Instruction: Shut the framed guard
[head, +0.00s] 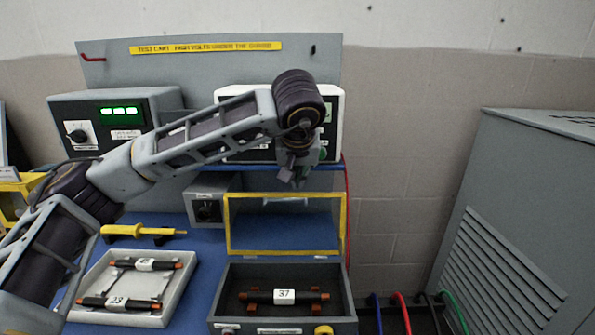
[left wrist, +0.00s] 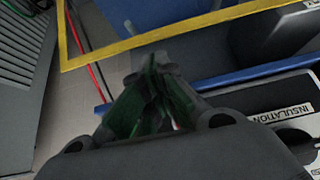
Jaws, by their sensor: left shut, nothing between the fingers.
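The framed guard (head: 284,232) is a clear panel in a yellow frame. It stands raised along the back edge of a grey box (head: 345,295), so the box top is open. A black rod labelled 37 (head: 284,297) lies inside on orange-brown supports. My left gripper (head: 293,180) is shut and empty, pointing down just above the guard's top bar. In the left wrist view, its green-padded fingers (left wrist: 152,68) are together, and the guard's yellow frame (left wrist: 165,34) crosses beyond them. I cannot tell whether they touch it. My right gripper is out of view.
A tray (head: 82,318) with two labelled rods and a yellow-handled tool (head: 130,231) lie at left on the blue bench. Instrument boxes stand behind, one with a green display (head: 121,111). A grey louvred cabinet (head: 520,200) stands at right, with coloured cables beside it.

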